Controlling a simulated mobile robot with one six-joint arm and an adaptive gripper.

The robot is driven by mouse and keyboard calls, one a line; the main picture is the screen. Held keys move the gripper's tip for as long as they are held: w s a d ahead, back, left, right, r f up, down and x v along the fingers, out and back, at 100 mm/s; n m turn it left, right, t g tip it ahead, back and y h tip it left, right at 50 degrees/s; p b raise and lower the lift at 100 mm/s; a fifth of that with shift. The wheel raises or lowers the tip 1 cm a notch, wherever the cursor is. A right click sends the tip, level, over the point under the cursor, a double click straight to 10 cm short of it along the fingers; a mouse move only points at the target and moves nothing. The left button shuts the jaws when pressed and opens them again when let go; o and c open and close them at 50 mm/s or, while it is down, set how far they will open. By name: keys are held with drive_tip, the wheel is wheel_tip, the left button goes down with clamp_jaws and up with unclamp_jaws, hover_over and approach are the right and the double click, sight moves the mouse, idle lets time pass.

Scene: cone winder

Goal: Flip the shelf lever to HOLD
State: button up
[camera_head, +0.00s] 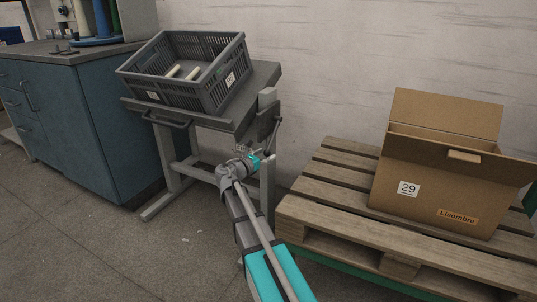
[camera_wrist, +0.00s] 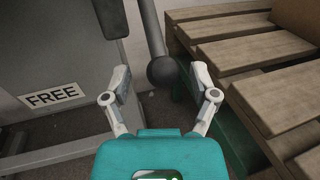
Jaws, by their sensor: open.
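The shelf lever (camera_wrist: 152,35) is a dark bar ending in a round black knob (camera_wrist: 163,71) in the wrist view. In the head view the lever (camera_head: 276,131) hangs at the right side of the grey tilted shelf stand (camera_head: 228,122). My gripper (camera_wrist: 159,86) is open, with its fingers on either side of the knob. The knob lies between or just beyond the fingertips; I cannot tell whether they touch it. In the head view my gripper (camera_head: 249,153) is small and beside the stand. A label reading FREE (camera_wrist: 53,96) is on the grey panel at left. No HOLD label is visible.
A wooden pallet (camera_head: 335,222) with an open cardboard box (camera_head: 428,218) stands close on the right. A grey crate (camera_head: 222,93) with pale tubes rests on the shelf. A blue cabinet (camera_head: 100,125) stands at left. Open floor lies in front.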

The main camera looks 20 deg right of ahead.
drive_tip(key=shift+w+d, duration=0.25)
drive_tip(key=shift+d, duration=0.35)
clamp_jaws()
